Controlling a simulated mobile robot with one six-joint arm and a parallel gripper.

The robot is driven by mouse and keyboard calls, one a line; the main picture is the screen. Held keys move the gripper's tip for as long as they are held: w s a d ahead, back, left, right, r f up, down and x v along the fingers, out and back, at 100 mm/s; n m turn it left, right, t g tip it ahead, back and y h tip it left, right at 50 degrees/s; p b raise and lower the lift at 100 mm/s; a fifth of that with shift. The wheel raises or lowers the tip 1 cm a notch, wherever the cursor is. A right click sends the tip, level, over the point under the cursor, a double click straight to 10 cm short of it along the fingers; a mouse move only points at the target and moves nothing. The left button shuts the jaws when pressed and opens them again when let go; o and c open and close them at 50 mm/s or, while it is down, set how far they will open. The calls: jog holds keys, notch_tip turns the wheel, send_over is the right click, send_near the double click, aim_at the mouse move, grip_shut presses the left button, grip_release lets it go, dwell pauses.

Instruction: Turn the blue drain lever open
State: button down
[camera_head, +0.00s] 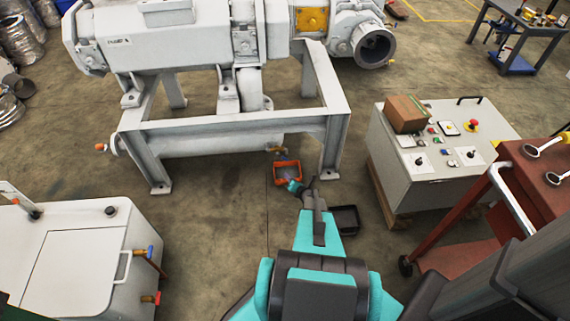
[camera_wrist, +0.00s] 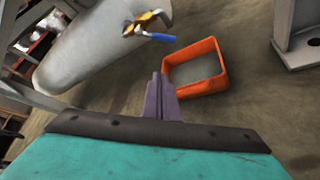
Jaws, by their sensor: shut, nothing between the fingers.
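The blue drain lever (camera_wrist: 158,37) sits on a brass valve (camera_wrist: 140,21) at the end of the grey cylinder in the wrist view. The lever points right from the valve. In the head view the brass valve (camera_head: 276,150) is small under the machine frame, and its lever is too small to make out. My gripper (camera_wrist: 157,78) is shut and empty. Its fingertips appear below the lever in the wrist view, apart from it and beside the left wall of an orange bin (camera_wrist: 221,63).
The orange bin stands on the floor below the valve. A frame leg (camera_head: 334,150) stands right of it, and a black tray (camera_head: 345,220) lies nearby. A control cabinet (camera_head: 455,115) is at right. A white unit (camera_head: 75,260) with blue and red handles is at left.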

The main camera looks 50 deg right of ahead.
aim_at(283, 157)
jog(key=shift+w+f, duration=0.1)
jog(key=shift+w, duration=0.05)
jog(key=shift+x, duration=4.95)
jog(key=shift+s+d+r, duration=0.35)
jog(key=shift+d+r, duration=0.25)
jog(key=shift+r, duration=0.15)
jog(key=shift+s+d+r, duration=0.35)
jog(key=shift+d+r, duration=0.25)
jog(key=shift+r, duration=0.2)
